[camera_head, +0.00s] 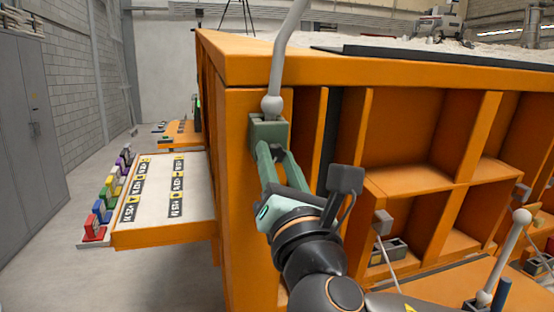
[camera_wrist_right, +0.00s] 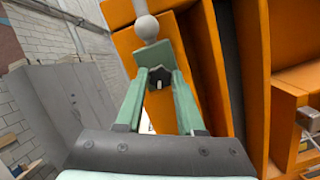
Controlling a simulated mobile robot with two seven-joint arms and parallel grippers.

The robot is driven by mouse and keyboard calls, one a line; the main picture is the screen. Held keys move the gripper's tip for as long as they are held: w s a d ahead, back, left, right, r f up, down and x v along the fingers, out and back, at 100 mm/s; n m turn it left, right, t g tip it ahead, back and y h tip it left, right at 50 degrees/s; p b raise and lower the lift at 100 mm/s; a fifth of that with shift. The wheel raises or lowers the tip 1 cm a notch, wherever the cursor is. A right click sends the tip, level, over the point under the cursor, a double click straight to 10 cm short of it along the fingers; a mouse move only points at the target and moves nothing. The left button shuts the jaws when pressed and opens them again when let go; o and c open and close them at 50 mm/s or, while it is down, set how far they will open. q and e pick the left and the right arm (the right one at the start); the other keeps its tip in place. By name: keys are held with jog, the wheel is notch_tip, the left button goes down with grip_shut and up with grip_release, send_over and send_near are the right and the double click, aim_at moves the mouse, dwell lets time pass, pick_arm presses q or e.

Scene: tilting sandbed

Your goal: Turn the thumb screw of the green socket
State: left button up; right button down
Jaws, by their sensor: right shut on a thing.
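The green socket (camera_head: 268,130) is fixed near the top left corner of the orange sandbed frame. A grey rod (camera_head: 283,50) with a ball at its lower end rises from it. It also shows in the right wrist view (camera_wrist_right: 152,52). The dark thumb screw (camera_wrist_right: 158,77) sits on the socket's near face, between my right gripper's green fingers. My right gripper (camera_head: 276,155) reaches up from below and is shut on the thumb screw; its fingertips (camera_wrist_right: 160,82) are at the screw's sides. The fingers partly hide the screw in the head view. My left gripper is not in view.
A white-topped side shelf (camera_head: 196,185) with black labels juts out at left, with several coloured clamps (camera_head: 110,190) along its edge. The sandbed's open orange compartments (camera_head: 405,130) fill the right. A grey cabinet (camera_head: 25,130) stands far left, with floor between.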

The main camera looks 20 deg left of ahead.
jog(key=shift+n, duration=0.6)
jog(key=c, duration=0.6)
grip_release()
jog(key=shift+f, duration=0.1)
pick_arm(q)
jog(key=b, duration=0.1)
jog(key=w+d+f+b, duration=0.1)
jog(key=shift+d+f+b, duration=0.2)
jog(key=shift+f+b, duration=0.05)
jog(key=shift+b, duration=0.15)
pick_arm(e)
jog(key=v, duration=1.2)
jog(key=shift+d+f, duration=0.15)
jog(key=shift+d, duration=0.05)
